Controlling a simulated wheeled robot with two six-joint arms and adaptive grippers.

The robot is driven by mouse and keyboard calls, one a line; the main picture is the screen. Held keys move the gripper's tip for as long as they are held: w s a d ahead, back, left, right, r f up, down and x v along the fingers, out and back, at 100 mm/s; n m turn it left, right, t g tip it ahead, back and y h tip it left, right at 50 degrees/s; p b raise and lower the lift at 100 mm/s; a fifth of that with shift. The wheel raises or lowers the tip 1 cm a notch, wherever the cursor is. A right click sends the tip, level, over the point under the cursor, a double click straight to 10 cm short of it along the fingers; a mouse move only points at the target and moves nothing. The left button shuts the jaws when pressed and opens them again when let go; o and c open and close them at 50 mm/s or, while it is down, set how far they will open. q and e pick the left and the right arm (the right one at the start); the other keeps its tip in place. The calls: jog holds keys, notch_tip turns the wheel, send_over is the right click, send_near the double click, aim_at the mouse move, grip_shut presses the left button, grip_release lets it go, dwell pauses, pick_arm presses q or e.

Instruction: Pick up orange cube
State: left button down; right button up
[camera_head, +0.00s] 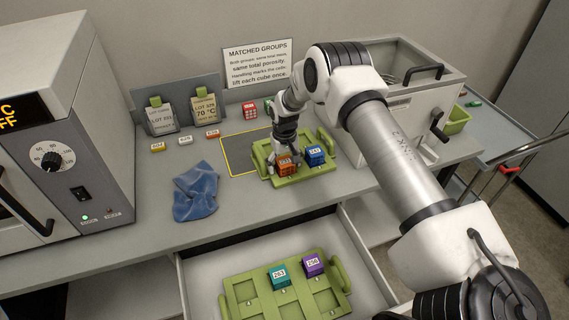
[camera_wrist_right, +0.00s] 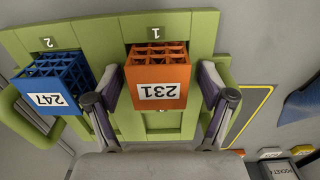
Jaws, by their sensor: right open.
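The orange lattice cube (camera_head: 285,166) with a white "231" label sits in slot 1 of the green tray (camera_head: 316,171) on the bench. In the right wrist view the orange cube (camera_wrist_right: 157,75) is between the two fingers of my right gripper (camera_wrist_right: 160,80). The fingers are open, one on each side, with a visible gap at each side. In the head view my right gripper (camera_head: 284,153) is over the cube and partly hides it. A blue lattice cube (camera_head: 314,155) labelled 247 is beside it in slot 2, just outside one finger. My left gripper is out of view.
A second green tray (camera_head: 240,308) with a teal cube (camera_head: 279,276) and a purple cube (camera_head: 312,264) lies in the open drawer below. A blue cloth (camera_head: 196,192) lies left of the yellow-outlined mat (camera_head: 237,150). An oven (camera_head: 70,150) stands at far left.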

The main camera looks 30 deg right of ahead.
jog(key=shift+s+r, duration=0.1)
jog(key=shift+c, duration=0.7)
jog(key=c, duration=1.1)
